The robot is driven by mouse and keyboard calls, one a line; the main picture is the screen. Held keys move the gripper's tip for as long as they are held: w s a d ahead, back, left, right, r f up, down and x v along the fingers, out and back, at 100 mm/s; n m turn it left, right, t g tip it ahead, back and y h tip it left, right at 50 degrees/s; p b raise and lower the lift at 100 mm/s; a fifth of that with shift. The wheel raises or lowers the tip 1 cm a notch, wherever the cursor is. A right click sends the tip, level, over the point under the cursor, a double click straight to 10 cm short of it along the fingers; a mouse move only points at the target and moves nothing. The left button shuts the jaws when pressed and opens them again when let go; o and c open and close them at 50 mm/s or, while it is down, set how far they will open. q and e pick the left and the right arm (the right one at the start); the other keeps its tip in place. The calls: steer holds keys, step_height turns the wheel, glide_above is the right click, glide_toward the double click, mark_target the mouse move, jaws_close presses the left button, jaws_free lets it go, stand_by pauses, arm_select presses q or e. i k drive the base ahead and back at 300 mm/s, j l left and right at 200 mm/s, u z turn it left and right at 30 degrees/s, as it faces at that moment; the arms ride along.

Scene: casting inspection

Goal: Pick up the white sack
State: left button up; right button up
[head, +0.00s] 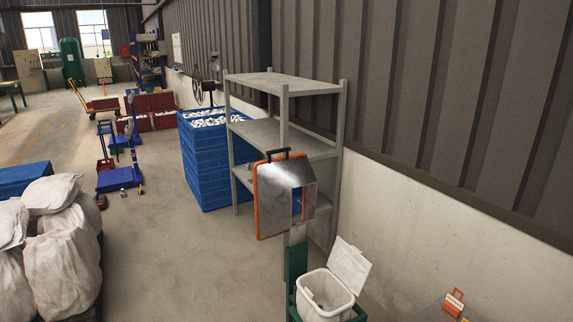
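Several white sacks are piled together at the left edge of the head view. One large sack (62,272) stands at the front of the pile, bulging and upright. Another sack (52,193) lies on top towards the back. A third sack (12,224) is cut off by the left picture edge. The bottom of the pile is partly out of the picture. Neither of my grippers is in view, so their distance from the sacks does not show.
Open concrete floor (165,255) lies right of the sacks. A blue crate stack (205,165) and an empty grey shelf (285,90) stand along the wall. An orange-edged metal panel (272,205) and an open white bin (325,292) are nearer. A blue box (25,176) sits behind the sacks.

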mark_target(318, 286)
steer(key=i+z, duration=0.25)
steer(key=i, duration=0.25)
steer(key=i+j+z, duration=0.25)
steer(key=i, duration=0.2)
steer(key=i+j+z, duration=0.25)
steer(key=i, duration=0.25)
steer(key=l, duration=0.1)
